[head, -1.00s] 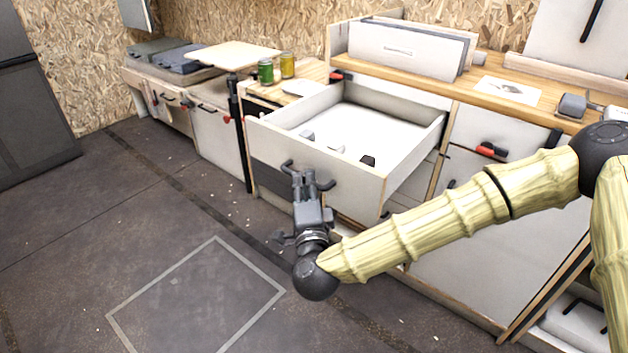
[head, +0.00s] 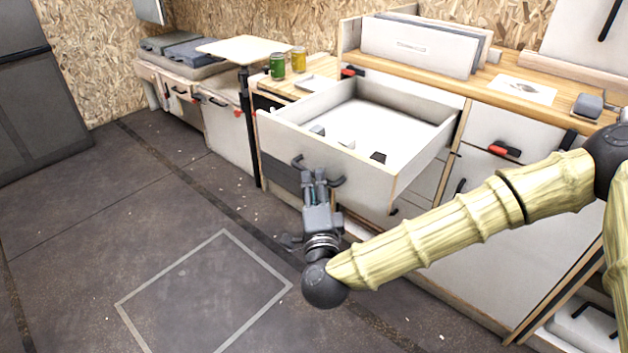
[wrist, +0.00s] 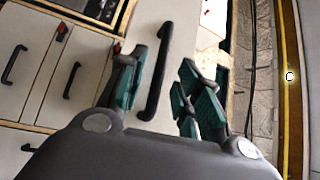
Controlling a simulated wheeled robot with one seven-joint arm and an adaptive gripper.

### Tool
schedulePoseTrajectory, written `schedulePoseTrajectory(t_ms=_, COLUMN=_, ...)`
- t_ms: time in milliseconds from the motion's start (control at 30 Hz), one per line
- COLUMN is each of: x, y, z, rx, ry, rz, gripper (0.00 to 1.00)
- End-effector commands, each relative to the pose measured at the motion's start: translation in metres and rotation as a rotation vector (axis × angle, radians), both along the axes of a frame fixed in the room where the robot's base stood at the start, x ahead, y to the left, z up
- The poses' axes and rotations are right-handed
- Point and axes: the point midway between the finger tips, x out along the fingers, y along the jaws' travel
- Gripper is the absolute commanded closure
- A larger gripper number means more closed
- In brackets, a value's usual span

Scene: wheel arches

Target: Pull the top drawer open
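The top drawer (head: 375,178) is a white box with wooden edges, pulled well out of its cabinet so its inside shows. Its black bar handle (head: 298,162) is on the front face, partly covered by my gripper. My gripper (head: 314,175) is at the middle of this handle. In the wrist view, the handle (wrist: 155,72) runs between the green-padded fingers of my gripper (wrist: 162,92). The fingers stand apart, with the bar nearer the left finger and a gap to the right ones. A few small dark and grey items (head: 378,158) lie in the drawer.
The wooden worktop (head: 455,86) above carries white panels and a paper sheet (head: 522,90). A green can (head: 278,67) and a yellow can (head: 298,60) stand left of the drawer. A black post (head: 249,130) is near its left corner. The floor (head: 150,210) in front is clear.

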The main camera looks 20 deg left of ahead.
Motion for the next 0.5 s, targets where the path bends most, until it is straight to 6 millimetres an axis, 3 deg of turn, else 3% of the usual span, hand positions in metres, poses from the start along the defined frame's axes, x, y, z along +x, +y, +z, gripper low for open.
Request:
schedulePoseTrajectory(t_ms=300, x=-0.052, y=-0.028, z=-0.009, rx=-0.001, ry=0.003, rz=0.003, gripper=0.66)
schedulePoseTrajectory(t_ms=500, x=-0.074, y=-0.04, z=-0.013, rx=-0.001, ry=0.002, rz=0.002, gripper=0.66)
